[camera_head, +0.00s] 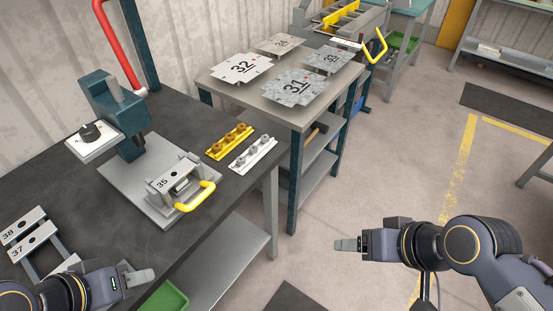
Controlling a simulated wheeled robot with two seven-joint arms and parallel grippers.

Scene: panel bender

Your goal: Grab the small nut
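A yellow holder (213,154) with several yellow nut-like pieces stands on the dark workbench near its right edge. Beside it is a white holder (236,168) with several grey nut-like pieces. Which of these is the small nut I cannot tell for sure at this size. My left gripper (140,276) is at the bottom left, over the front edge of the bench, well apart from both holders. My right gripper (346,244) is over the open floor, to the right of the bench and apart from everything. Each gripper's fingers overlap in this view, so their opening is hidden.
A press (116,112) with a red handle and a fixture (172,185) with a yellow handle, marked 35, stand on the workbench (85,185). Numbered plates 37 (34,240) and 38 lie at left. A second table (262,101) holds plates 31 and 32.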

